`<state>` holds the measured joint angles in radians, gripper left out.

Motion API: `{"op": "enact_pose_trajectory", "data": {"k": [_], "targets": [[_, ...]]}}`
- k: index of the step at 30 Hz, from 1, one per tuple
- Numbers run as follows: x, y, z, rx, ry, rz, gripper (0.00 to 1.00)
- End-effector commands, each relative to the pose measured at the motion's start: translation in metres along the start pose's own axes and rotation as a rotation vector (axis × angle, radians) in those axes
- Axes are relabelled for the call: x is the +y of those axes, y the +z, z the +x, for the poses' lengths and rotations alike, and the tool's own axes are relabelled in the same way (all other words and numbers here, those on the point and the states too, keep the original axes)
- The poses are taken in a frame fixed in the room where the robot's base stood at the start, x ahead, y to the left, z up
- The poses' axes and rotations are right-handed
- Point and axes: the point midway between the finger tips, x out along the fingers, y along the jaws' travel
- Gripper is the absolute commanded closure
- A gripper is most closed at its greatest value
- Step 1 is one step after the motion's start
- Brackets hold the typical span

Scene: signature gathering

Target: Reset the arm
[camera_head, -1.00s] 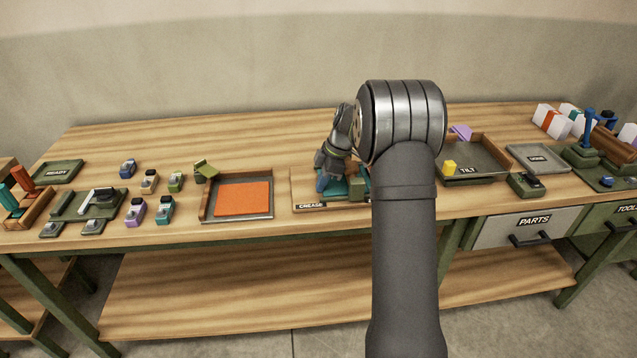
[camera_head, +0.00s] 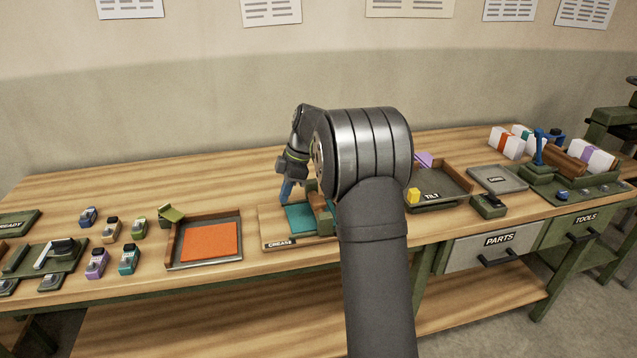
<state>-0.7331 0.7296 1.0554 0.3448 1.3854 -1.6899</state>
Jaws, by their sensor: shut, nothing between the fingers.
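My gripper (camera_head: 286,190) hangs at the end of my bent arm, just above the back left of the crease board. Its blue tips are close together and hold nothing that I can see. The crease board (camera_head: 275,232) carries a teal sheet (camera_head: 299,217) and a green and wooden block (camera_head: 322,212). My arm's large elbow and dark upright link stand in front of the bench and hide the board's right side.
An orange sheet (camera_head: 209,241) lies in a tray left of the board. Several small coloured stampers (camera_head: 129,259) stand farther left. The tilt tray (camera_head: 449,183) is right of my elbow, with wrapped stacks (camera_head: 507,143) beyond. The bench's back left is clear.

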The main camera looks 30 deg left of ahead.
Motion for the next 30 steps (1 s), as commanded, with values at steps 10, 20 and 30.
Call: {"op": "enact_pose_trajectory", "data": {"k": [10, 20, 30], "targets": [[0.000, 0.000, 0.000, 0.000, 0.000, 0.000, 1.00], [0.000, 0.000, 0.043, 0.001, -0.003, 0.000, 1.00], [0.000, 0.013, 0.095, 0.000, 0.001, 0.005, 1.00]]}}
